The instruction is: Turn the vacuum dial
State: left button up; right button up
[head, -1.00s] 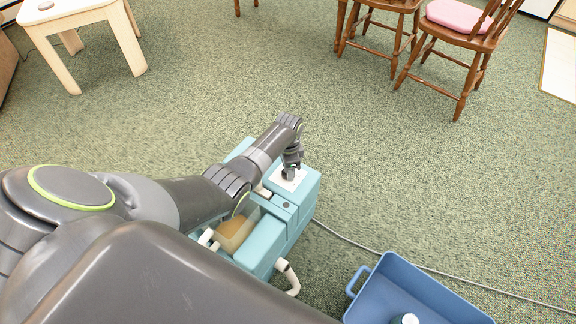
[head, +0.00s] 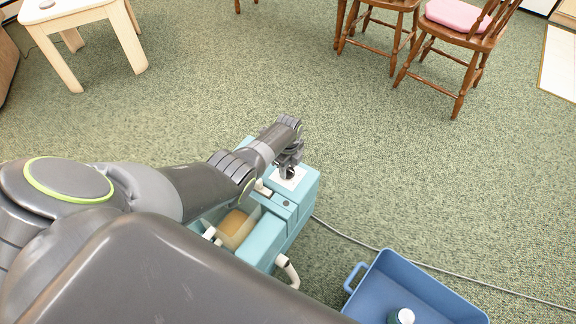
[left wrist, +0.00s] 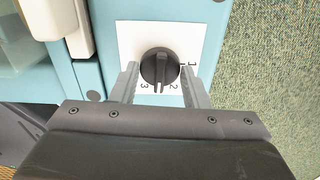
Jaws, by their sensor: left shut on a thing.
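The vacuum (head: 268,238) is a light blue box-shaped machine on the carpet, partly hidden by my left arm in the head view. Its dial (left wrist: 160,66) is a round black knob on a white label (left wrist: 135,34) with numbers 1, 2 and 3 visible in the left wrist view. My left gripper (head: 288,174) is over the label in the head view. In the left wrist view its fingers (left wrist: 163,82) stand on either side of the dial and are shut on it. My right gripper is not in view.
A blue tray (head: 364,296) with a white-capped bottle (head: 402,316) stands right of the vacuum. A grey cord (head: 440,272) runs across the carpet. Wooden chairs (head: 466,50) and a small table (head: 72,16) stand farther back. The carpet between is clear.

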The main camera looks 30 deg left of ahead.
pick_arm(q)
jog(key=shift+d+m, duration=0.1)
jog(key=shift+m, duration=2.5)
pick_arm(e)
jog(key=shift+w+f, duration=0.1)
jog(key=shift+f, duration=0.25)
pick_arm(q)
jog(key=o, duration=1)
jog(key=shift+c, duration=0.2)
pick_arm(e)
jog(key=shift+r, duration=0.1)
